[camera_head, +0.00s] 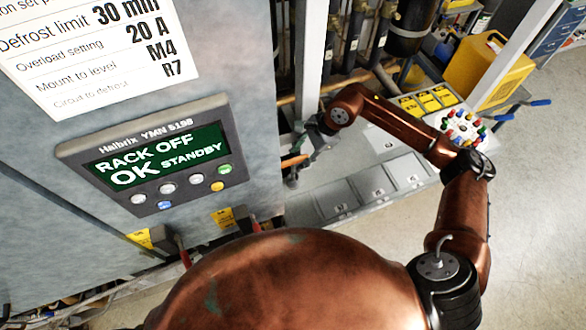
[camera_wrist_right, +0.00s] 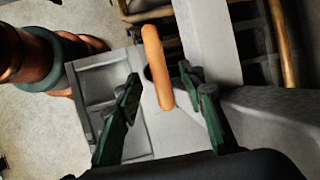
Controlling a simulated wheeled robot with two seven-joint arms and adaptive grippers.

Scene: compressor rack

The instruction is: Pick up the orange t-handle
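The orange t-handle (camera_head: 294,161) shows in the head view as a short orange bar beside the cabinet's right edge. In the right wrist view the orange t-handle (camera_wrist_right: 156,66) is a rounded bar, slightly tilted, with its near end lying between the finger pads in the picture. My right gripper (camera_head: 299,168) reaches in from the right at the handle. In the wrist view the right gripper (camera_wrist_right: 163,82) is open, with a visible gap between the handle and each finger. Whether the handle is mounted on something is unclear. My left gripper is not in view.
A grey cabinet with a control panel (camera_head: 155,160) stands close on the left. A grey bench with lidded compartments (camera_head: 375,185) lies under my right arm. A wheel of coloured knobs (camera_head: 463,127) and a yellow container (camera_head: 487,70) are farther right. Pipes run behind.

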